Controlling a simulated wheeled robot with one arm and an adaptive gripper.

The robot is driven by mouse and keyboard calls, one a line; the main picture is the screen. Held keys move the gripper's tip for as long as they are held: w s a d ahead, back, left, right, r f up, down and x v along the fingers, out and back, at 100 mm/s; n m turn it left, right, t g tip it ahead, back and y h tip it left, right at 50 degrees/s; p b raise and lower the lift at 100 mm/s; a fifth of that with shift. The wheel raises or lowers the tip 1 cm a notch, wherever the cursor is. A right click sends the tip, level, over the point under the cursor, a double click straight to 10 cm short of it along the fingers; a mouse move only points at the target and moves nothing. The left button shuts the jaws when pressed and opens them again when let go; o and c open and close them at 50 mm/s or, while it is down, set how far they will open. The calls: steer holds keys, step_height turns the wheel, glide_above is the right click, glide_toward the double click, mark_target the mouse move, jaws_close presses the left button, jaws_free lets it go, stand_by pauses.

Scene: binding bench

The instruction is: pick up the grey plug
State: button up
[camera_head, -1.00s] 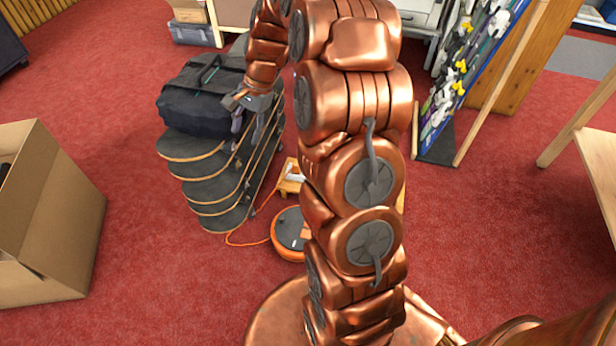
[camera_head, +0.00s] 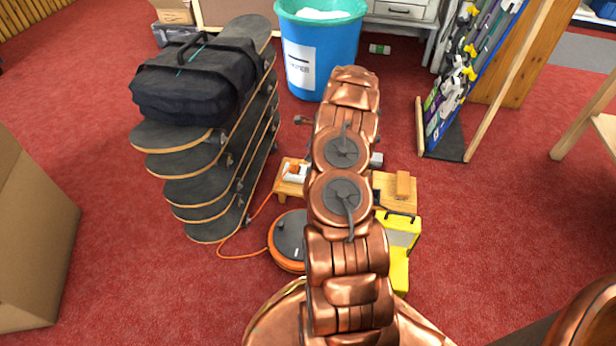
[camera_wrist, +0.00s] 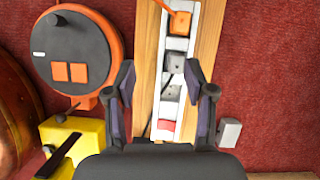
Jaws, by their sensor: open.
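A white power strip (camera_wrist: 164,110) lies along a wooden bench top in the wrist view. The grey plug (camera_wrist: 177,61) appears to sit in it, below an orange plug (camera_wrist: 180,22); a thin dark cord runs near it. A second greyish square (camera_wrist: 171,93), socket or plug, is below that, then a red switch (camera_wrist: 166,125). My gripper (camera_wrist: 160,79) is open and empty, its two fingers apart on either side of the strip, the grey plug just beyond the fingertips. In the head view my arm hides the gripper and much of the strip (camera_head: 293,172).
An orange-and-dark cable reel (camera_head: 288,238) and a yellow case (camera_head: 402,233) stand beside the bench (camera_head: 395,198). A grey block (camera_wrist: 229,132) is at its far side. Stacked skateboards (camera_head: 207,190) with a bag (camera_head: 195,85) stand left; a blue bin (camera_head: 335,50) is behind.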

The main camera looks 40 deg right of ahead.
steer(key=shift+m, duration=0.8)
steer(key=d+f, duration=0.1)
steer(key=f, duration=0.1)
steer(key=d+f+b, duration=0.1)
steer(key=f, duration=0.1)
steer(key=s+d+f, duration=0.1)
steer(key=shift+d+f, duration=0.25)
steer(key=shift+f, duration=0.15)
steer(key=shift+w+d+b+x, duration=0.1)
steer(key=shift+d+b+x, duration=0.1)
steer(key=shift+b+x, duration=1.25)
steer(key=shift+w+d+b+x, duration=0.15)
steer(key=shift+b+x, duration=0.4)
steer(key=shift+x, duration=1.8)
steer(key=shift+r, duration=0.1)
jaws_close()
steer(key=shift+r, duration=0.1)
step_height(320, 180, up, 10)
steer(key=p, duration=0.4)
